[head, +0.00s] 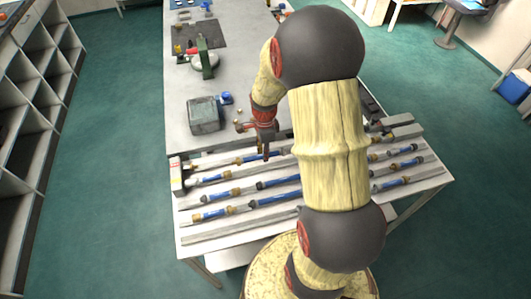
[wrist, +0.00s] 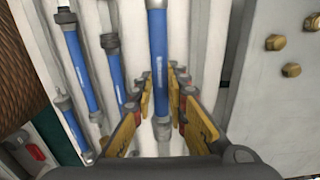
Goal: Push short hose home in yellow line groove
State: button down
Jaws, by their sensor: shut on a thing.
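My gripper (wrist: 162,78) is shut on a blue hose (wrist: 158,40), with a finger on each side of it. The hose has a grey end at the top of the wrist view and a dark fitting lower down between the fingers. It lies along a pale groove strip. In the head view my gripper (head: 266,154) points down at the back row of the grooved panel (head: 190,241). My arm hides the panel's middle, and I cannot tell which groove is the yellow line or whether the hose is fully seated.
Other blue hoses (wrist: 72,45) lie in neighbouring grooves to the left. A plate with brass bolts (wrist: 291,70) is at the right. A grey box (head: 204,115) and a green-posted device (head: 206,60) stand on the table behind the panel.

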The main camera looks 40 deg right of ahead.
aim_at(259, 170)
jog(key=shift+f+b, duration=2.15)
jog(key=shift+f, duration=1.2)
jog(key=shift+w+a, duration=0.3)
jog(key=shift+a, duration=0.25)
jog(key=shift+w+a, duration=0.25)
jog(key=shift+a, duration=0.25)
jog(key=c, duration=1.7)
grip_release()
notch_tip(259, 170, up, 12)
jog(key=shift+f, duration=0.1)
